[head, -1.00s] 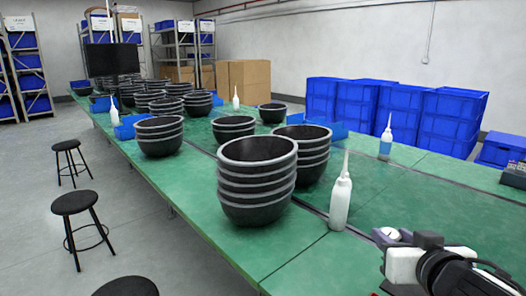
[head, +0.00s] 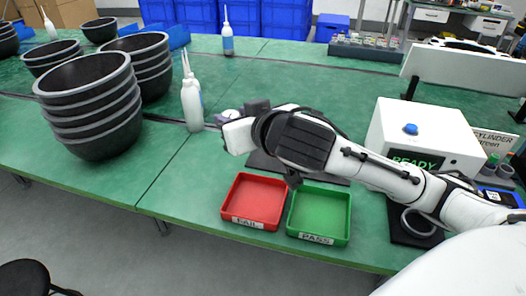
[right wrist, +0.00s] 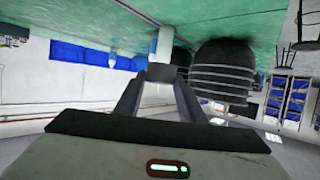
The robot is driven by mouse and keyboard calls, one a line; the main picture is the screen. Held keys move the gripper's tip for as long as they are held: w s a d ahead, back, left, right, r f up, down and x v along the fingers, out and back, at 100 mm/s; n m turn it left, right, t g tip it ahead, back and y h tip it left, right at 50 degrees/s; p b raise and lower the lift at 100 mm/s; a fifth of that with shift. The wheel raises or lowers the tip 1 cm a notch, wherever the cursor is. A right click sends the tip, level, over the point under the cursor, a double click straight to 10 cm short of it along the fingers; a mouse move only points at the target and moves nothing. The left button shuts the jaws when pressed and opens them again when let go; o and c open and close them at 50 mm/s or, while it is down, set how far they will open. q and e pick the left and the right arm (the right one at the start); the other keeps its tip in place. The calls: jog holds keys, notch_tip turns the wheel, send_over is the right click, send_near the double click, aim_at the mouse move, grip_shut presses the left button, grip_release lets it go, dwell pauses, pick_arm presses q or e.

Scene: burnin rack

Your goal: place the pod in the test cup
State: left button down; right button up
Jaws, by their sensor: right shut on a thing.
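My right gripper (head: 234,117) reaches in from the right over the green table, left of the trays. In the right wrist view its two fingers (right wrist: 160,84) are shut on a small grey block-like piece (right wrist: 161,72), which I take for the pod. In the head view a small pale round part (head: 230,114) shows at the fingertips; I cannot tell whether it is the pod. A white box (head: 418,140) with a blue knob and a "READY" display stands to the right, partly behind my arm. I cannot pick out the test cup for sure. My left gripper is not in view.
A red FAIL tray (head: 255,222) and a green PASS tray (head: 318,236) lie empty at the table's front edge. Stacked black bowls (head: 95,120) and a white bottle (head: 192,104) stand left of the gripper. A dark plate (head: 262,164) lies partly under my arm.

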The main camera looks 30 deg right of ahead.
jog(key=m+h, duration=0.1)
send_over(271, 159)
notch_tip(271, 159, down, 6)
notch_tip(271, 159, down, 10)
jog(key=shift+r+b, duration=0.15)
jog(key=shift+b, duration=0.3)
jog(key=shift+f, duration=0.25)
jog(key=o, duration=1)
jog(key=shift+r, duration=0.1)
